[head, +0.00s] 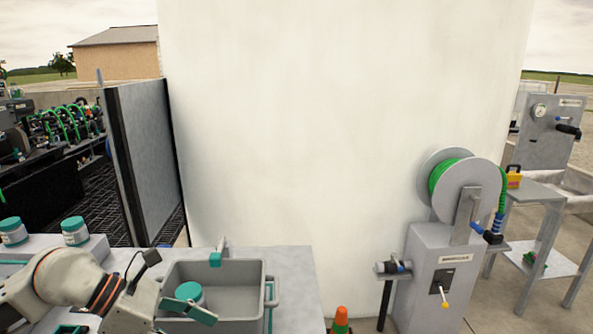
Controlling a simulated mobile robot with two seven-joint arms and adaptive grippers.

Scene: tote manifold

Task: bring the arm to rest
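My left arm comes in from the lower left, and its gripper (172,306) is at the front left of a grey tote (240,327). One finger with a teal pad reaches over the tote's near left part. I cannot make out the other finger clearly, so its opening is unclear. A white jar with a teal lid (189,291) stands inside the tote, just behind that finger; I cannot tell whether they touch. My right gripper is not in view.
A small teal-and-grey piece (216,258) is at the tote's back rim. A hose reel (468,190) on a pedestal and an orange cone (341,319) stand to the right. A white wall (330,120) rises behind.

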